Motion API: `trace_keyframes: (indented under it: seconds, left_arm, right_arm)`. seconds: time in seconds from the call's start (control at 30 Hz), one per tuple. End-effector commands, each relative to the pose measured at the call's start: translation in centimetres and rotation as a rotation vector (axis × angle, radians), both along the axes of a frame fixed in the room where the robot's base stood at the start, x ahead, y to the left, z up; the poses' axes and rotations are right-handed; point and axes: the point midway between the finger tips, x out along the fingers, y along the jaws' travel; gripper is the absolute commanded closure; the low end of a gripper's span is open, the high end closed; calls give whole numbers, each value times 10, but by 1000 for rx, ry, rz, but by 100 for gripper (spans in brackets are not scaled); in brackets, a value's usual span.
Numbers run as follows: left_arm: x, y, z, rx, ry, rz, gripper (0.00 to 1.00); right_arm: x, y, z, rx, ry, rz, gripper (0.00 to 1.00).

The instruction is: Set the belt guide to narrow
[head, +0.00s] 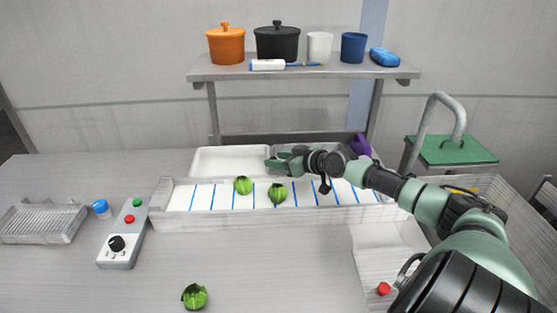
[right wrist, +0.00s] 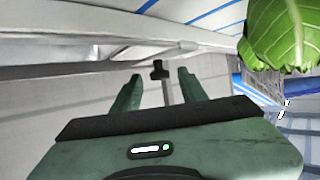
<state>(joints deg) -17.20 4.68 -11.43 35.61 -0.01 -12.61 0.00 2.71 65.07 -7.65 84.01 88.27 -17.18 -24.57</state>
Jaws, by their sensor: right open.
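The white belt (head: 305,194) with blue cross lines runs across the bench between low walls. My right gripper (head: 272,163) reaches over the belt's far wall, in the middle of the head view. In the right wrist view the same gripper (right wrist: 158,82) is open, its two green fingers apart. A small black knob on a thin grey stem (right wrist: 159,70) shows between the fingertips, with no visible contact; it looks like part of the belt guide. A grey rail (right wrist: 65,70) runs behind it. The guide's setting cannot be read. My left gripper is not in view.
Two green heads (head: 243,185) (head: 278,192) lie on the belt; another (head: 194,296) lies on the front bench. A control box (head: 122,236) with a black dial stands left. A white tray (head: 230,159) is behind the belt. A shelf (head: 300,73) holds pots and cups.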

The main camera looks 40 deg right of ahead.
Motion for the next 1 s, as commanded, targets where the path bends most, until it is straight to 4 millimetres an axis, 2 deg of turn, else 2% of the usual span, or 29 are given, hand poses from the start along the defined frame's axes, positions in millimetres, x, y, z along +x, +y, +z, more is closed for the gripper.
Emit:
trace_keyframes:
  seconds: [0.17, 0.3, 0.33, 1.0]
  left_arm:
    - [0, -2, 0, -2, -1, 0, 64]
    - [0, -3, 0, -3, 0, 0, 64]
    - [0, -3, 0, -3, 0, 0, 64]
    - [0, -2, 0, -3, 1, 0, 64]
  right_arm:
    - [0, 0, 0, 0, 0, 0, 57]
    - [0, 0, 0, 0, 0, 0, 96]
    - [0, 0, 0, 0, 0, 0, 100]
    - [0, 0, 0, 0, 0, 0, 100]
